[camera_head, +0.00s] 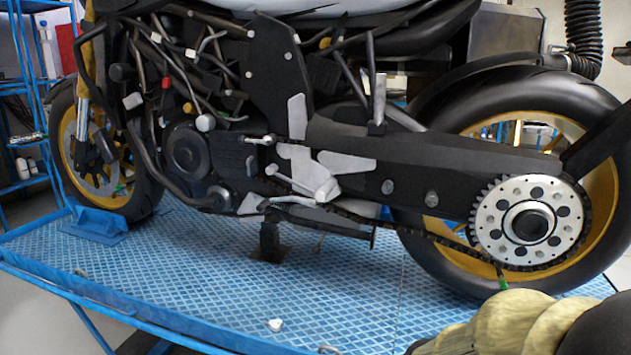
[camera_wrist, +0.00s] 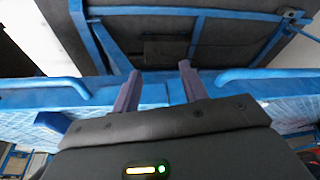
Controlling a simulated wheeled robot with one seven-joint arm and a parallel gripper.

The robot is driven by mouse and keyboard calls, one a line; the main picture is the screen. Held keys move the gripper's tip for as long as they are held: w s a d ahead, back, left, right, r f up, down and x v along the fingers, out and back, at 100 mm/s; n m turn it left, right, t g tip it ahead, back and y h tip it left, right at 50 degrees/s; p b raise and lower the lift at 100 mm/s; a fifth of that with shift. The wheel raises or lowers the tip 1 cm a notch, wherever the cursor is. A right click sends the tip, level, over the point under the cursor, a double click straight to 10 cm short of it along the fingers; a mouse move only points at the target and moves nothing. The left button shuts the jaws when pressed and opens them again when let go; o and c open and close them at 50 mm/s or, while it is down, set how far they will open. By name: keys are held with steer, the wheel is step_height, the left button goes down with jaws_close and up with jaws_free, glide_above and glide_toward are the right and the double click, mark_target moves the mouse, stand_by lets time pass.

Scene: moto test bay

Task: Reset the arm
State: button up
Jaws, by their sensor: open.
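My gripper (camera_wrist: 160,68) shows in the wrist view, with two dark purple fingers spread apart. It is open and nothing shows between the fingers. Beyond the fingertips lie blue metal bars (camera_wrist: 195,38) and dark panels. A patterned blue surface shows at both sides of the gripper body. In the head view I cannot make out the gripper's fingers.
A motorcycle (camera_head: 300,150) stands upright on a blue lift platform (camera_head: 200,285). Its rear wheel (camera_head: 440,245) is at right. A blue wheel chock (camera_head: 95,225) sits by the front wheel. A small white piece (camera_head: 275,325) lies near the platform's front edge. Blue shelving (camera_head: 25,95) stands at left.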

steer(key=w+r+p+v, duration=0.1)
steer(key=w+p+v, duration=0.2)
steer(key=p+v, duration=1)
steer(key=w+p+v, duration=0.3)
steer(key=p+v, duration=1)
steer(key=p, duration=0.1)
steer(key=shift+r+n+g, duration=0.3)
steer(key=shift+r, duration=0.1)
steer(key=shift+d, duration=0.15)
steer(key=shift+w, duration=0.1)
